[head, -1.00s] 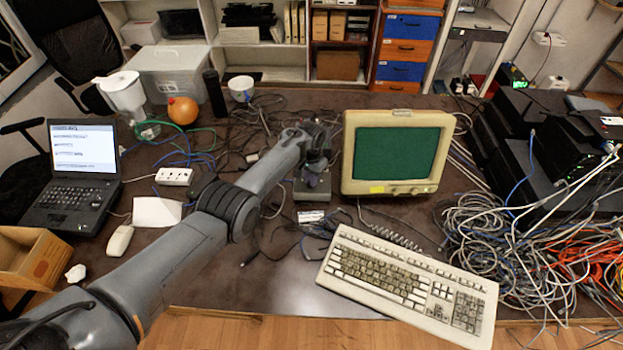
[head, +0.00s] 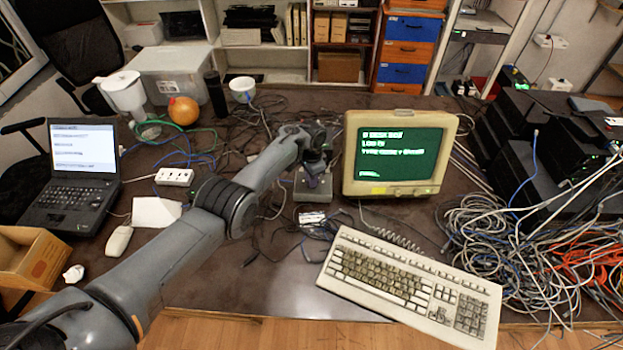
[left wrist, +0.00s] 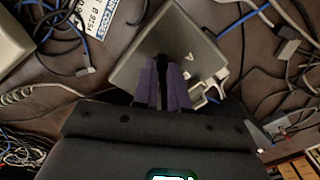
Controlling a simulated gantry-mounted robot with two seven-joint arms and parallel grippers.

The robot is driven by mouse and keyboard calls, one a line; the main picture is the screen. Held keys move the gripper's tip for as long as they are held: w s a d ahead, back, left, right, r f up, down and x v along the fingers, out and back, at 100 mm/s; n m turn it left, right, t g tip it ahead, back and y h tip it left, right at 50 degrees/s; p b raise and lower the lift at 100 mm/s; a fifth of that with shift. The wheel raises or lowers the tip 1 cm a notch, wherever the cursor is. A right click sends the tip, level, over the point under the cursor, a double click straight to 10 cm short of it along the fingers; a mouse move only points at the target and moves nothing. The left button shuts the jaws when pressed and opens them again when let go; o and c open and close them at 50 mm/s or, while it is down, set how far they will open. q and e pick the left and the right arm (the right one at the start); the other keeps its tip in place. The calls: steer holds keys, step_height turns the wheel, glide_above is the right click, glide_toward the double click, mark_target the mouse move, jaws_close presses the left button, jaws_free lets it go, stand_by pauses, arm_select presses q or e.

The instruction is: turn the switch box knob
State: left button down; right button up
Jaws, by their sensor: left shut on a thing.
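The switch box (head: 314,190) is a small grey box on the table, just left of the monitor. In the left wrist view its light grey top (left wrist: 140,68) shows with a dark letter A. My left gripper (head: 313,178) is above the box, and its purple fingers (left wrist: 162,85) are shut on a narrow black knob (left wrist: 163,64) on the box top. The fingers hide most of the knob. My right gripper is in neither current view.
A beige monitor (head: 396,155) with green screen text stands right of the box. A keyboard (head: 405,283) lies in front. Loose cables (head: 500,235) cover the right; a power strip (head: 174,176), mouse (head: 119,240) and laptop (head: 77,175) are left.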

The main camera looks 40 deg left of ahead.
arm_select(q)
steer(key=c, duration=1.2)
jaws_free()
steer(key=shift+o, duration=0.2)
steer(key=shift+r+p, duration=0.45)
steer(key=shift+r, duration=0.05)
step_height(320, 180, up, 10)
steer(key=p, duration=0.5)
steer(key=shift+f, duration=0.15)
